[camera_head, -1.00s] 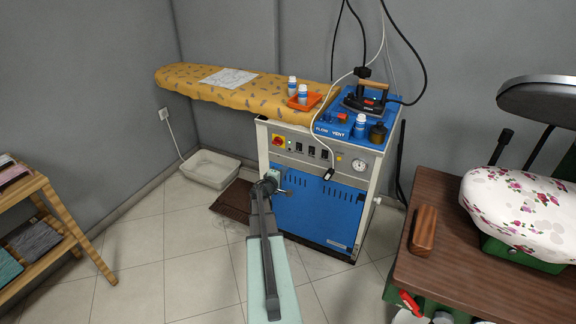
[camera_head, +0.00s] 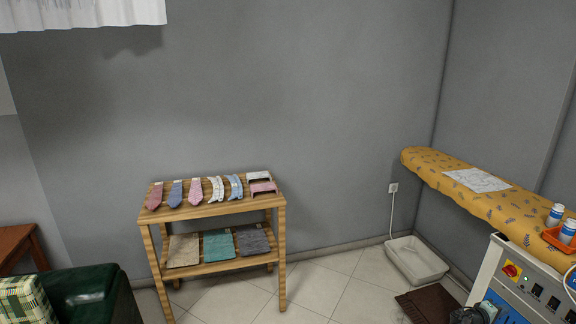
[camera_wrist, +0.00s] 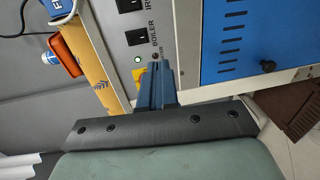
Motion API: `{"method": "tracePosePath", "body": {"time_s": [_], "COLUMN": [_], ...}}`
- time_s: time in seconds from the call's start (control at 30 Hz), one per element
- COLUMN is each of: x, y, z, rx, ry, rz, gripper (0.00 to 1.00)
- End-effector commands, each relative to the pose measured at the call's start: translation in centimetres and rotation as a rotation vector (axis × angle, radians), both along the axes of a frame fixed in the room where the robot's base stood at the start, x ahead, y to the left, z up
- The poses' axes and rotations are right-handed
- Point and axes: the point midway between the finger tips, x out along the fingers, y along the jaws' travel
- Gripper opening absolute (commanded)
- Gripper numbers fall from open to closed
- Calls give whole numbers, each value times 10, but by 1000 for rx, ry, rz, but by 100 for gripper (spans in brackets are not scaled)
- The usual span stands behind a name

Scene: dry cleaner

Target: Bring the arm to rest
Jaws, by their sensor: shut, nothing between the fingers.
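My gripper (camera_wrist: 157,84) shows in the wrist view, its fingers together and empty. It is in front of the steam boiler's control panel (camera_wrist: 133,62), beside the word "BOILER" and the blue door (camera_wrist: 250,40). I cannot tell how far the tips are from the panel. In the head view only a dark end of my arm shows at the bottom right, in front of the boiler (camera_head: 487,270); the rest of the arm is out of frame.
The ironing board (camera_head: 465,185) is at the right, with an orange tray (camera_head: 553,238) holding bottles. A white basin (camera_head: 416,262) and a brown mat (camera_head: 432,303) lie on the floor. A wooden rack (camera_head: 215,210) holds ties and folded cloths. A green armchair (camera_head: 95,293) is lower left.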

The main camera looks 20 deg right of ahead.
Motion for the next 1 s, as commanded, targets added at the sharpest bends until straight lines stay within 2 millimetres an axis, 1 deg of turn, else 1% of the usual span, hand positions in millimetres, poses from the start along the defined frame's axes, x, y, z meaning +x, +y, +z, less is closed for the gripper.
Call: {"method": "tracePosePath", "body": {"time_s": [0.13, 0.37, 0.47, 0.57, 0.67, 0.77, 0.87, 0.9, 0.97, 1.0], "x": [-11, -39, -53, -71, -90, -107, -122, -124, -125, -125], "y": [0, 8, 17, 33, 56, 87, 125, 143, 174, 196], "z": [2, -12, -22, -36, -52, -75, -102, -114, -130, -142], "rx": [-7, 72, 130, 213, 318, 439, 573, 629, 716, 776], "ry": [61, 34, 4, -36, -85, -132, -172, -185, -203, -211], "rz": [-50, -182, -252, -335, -423, -506, -584, -609, -641, -660], "gripper": [0, 0, 0, 0, 0, 0, 0, 0, 0, 0]}}
